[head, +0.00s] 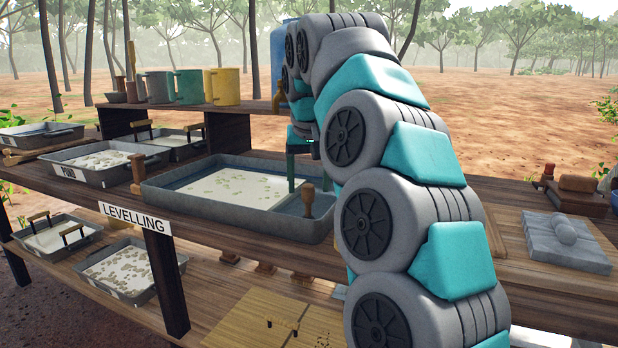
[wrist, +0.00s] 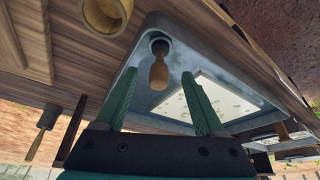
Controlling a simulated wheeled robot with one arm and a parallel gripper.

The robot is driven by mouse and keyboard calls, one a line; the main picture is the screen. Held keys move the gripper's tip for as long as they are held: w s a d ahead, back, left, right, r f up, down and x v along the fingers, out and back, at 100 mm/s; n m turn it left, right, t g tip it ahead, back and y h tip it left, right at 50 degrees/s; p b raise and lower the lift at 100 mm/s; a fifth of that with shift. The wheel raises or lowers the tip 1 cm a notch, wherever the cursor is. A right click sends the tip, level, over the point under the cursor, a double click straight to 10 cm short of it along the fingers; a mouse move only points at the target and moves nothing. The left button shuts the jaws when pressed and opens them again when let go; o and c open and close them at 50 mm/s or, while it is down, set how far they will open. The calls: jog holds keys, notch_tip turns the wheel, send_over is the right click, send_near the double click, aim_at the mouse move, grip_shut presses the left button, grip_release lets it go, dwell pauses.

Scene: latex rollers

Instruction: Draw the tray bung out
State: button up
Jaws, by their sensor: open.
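The tray bung is a turned wooden plug with a rounded handle (head: 308,194), upright at the near right part of the large grey levelling tray (head: 225,222). In the wrist view the bung (wrist: 158,74) shows with a dark round base in the tray's corner. My gripper (wrist: 159,80) is open, its two green fingers spread to either side of the bung in that view, with no contact visible. In the head view my gripper (head: 297,170) points down over the tray, partly hidden behind my arm. The tray holds a pale speckled sheet (head: 240,187).
A similar wooden peg (head: 137,168) stands at the tray's left end. Smaller trays (head: 105,180) sit to the left and on the lower shelf. Mugs (head: 222,87) line the raised back shelf. A grey slab (head: 566,244) lies on the right.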

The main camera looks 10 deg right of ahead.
aim_at(308, 204)
jog(key=shift+w+d+f, duration=0.1)
jog(key=shift+w+f, duration=0.15)
jog(key=shift+f, duration=0.1)
jog(key=shift+x, duration=3.5)
grip_shut()
jog(key=shift+r, duration=0.75)
jog(key=shift+r, duration=2.4)
